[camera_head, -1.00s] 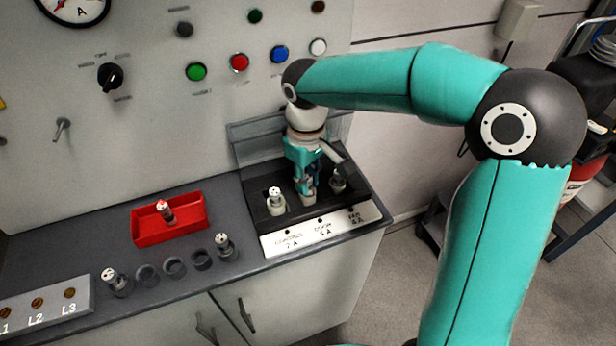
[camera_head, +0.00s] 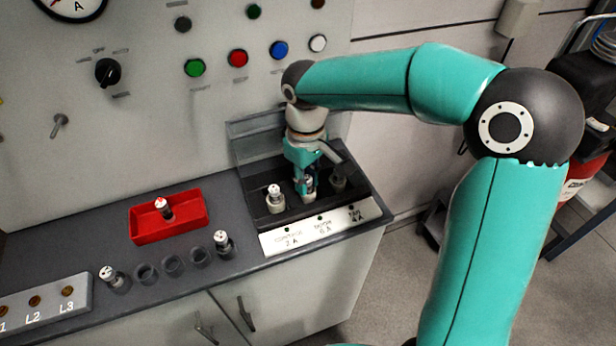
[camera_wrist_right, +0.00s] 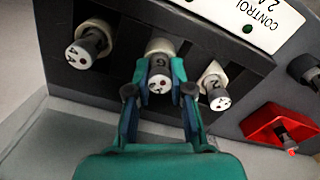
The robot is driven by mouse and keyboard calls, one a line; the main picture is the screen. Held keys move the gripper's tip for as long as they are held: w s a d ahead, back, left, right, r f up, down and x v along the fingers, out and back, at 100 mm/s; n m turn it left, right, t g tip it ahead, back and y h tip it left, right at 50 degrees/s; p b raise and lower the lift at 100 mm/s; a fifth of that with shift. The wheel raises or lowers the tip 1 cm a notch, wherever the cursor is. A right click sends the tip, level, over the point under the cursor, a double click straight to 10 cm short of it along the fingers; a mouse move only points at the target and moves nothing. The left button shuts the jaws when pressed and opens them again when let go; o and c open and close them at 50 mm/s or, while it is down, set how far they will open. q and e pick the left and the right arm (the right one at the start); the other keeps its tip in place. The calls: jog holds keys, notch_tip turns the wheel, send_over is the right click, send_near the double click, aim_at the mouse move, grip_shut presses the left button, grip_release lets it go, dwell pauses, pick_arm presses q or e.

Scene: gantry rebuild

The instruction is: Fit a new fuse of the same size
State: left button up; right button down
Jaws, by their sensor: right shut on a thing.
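My right gripper (camera_head: 308,186) is over the middle holder of the black fuse block (camera_head: 262,215), marked DOOR 6 A. In the right wrist view its two fingers (camera_wrist_right: 159,90) are shut on a dark fuse with a white cap marked 6 (camera_wrist_right: 158,84). This fuse is in line with the pale collar of the middle holder (camera_wrist_right: 160,46); how deep it sits I cannot tell. The control fuse (camera_head: 275,198), with a 2 on its cap, stands on one side. The fan fuse (camera_wrist_right: 79,54), with a 4, stands on the other. My left gripper is out of view.
A red tray (camera_head: 142,229) on the grey bench holds one fuse (camera_head: 165,208). Two spare fuses (camera_head: 112,278) (camera_head: 223,243) stand in a row with empty round holders (camera_head: 172,264) between them. The upright panel (camera_head: 150,130) with buttons rises behind.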

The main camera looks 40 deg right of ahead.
aim_at(306, 178)
jog(key=c, duration=1.3)
grip_release()
notch_tip(306, 178, up, 11)
jog(key=p, duration=0.9)
